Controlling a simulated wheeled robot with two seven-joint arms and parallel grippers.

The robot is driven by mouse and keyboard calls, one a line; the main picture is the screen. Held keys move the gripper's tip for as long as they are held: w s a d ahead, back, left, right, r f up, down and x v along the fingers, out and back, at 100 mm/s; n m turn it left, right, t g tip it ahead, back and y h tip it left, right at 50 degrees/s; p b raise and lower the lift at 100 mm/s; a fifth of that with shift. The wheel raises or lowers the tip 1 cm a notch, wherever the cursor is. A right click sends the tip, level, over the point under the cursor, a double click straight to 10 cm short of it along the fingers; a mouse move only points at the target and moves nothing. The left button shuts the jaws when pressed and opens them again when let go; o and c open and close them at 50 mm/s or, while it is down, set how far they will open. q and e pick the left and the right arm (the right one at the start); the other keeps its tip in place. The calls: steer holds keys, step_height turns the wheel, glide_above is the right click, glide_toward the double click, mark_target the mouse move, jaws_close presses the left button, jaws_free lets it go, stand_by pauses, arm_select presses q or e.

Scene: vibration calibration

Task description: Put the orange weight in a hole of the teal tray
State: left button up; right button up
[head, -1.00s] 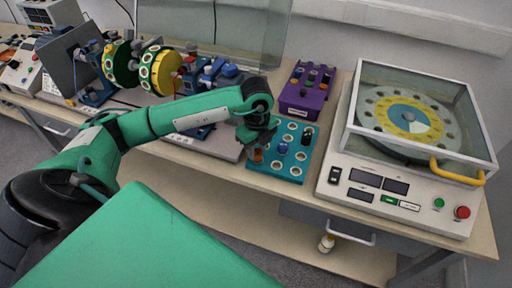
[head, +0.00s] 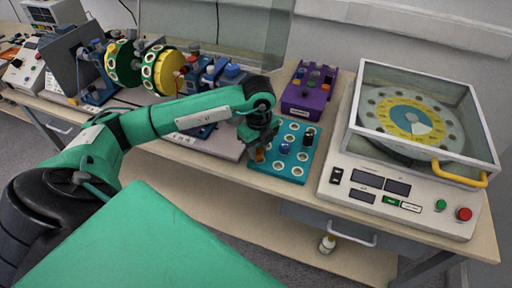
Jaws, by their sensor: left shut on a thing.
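The teal tray (head: 267,172) lies on the bench, with rows of white-ringed holes. My left gripper (head: 260,148) points down over the tray's left edge and is shut on the orange weight (head: 260,155). The orange weight is small and partly hidden by the fingers. It is at or just above a hole on the left side; I cannot tell whether it is seated. My right gripper is not in view.
A purple rack (head: 303,104) with several weights stands behind the tray. A machine with a clear-lidded turntable (head: 408,118) and a yellow handle stands to the right. A rotor rig (head: 160,72) with green and yellow discs stands at back left. The bench's front edge is close to the tray.

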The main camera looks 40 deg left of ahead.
arm_select(q)
steer(key=shift+w+d, duration=0.1)
stand_by(0.3)
steer(key=shift+w+d+r, duration=0.1)
steer(key=shift+w+d, duration=0.05)
steer(key=shift+d, duration=0.1)
steer(key=shift+a+r+p, duration=0.1)
steer(key=shift+r+p, duration=0.1)
steer(key=shift+p, duration=0.15)
stand_by(0.3)
stand_by(0.4)
steer(key=shift+a+f, duration=0.1)
steer(key=shift+s+a+f+b, duration=0.15)
steer(key=shift+s+f+b, duration=0.05)
steer(key=shift+f+b, duration=0.3)
steer(key=shift+s+a+f+b, duration=0.15)
steer(key=shift+s+f+b, duration=0.05)
steer(key=shift+f+b, duration=0.3)
steer(key=shift+r, duration=0.15)
steer(key=shift+w+d+r+p, duration=0.1)
steer(key=shift+d+r+p, duration=0.05)
steer(key=shift+r+p, duration=0.3)
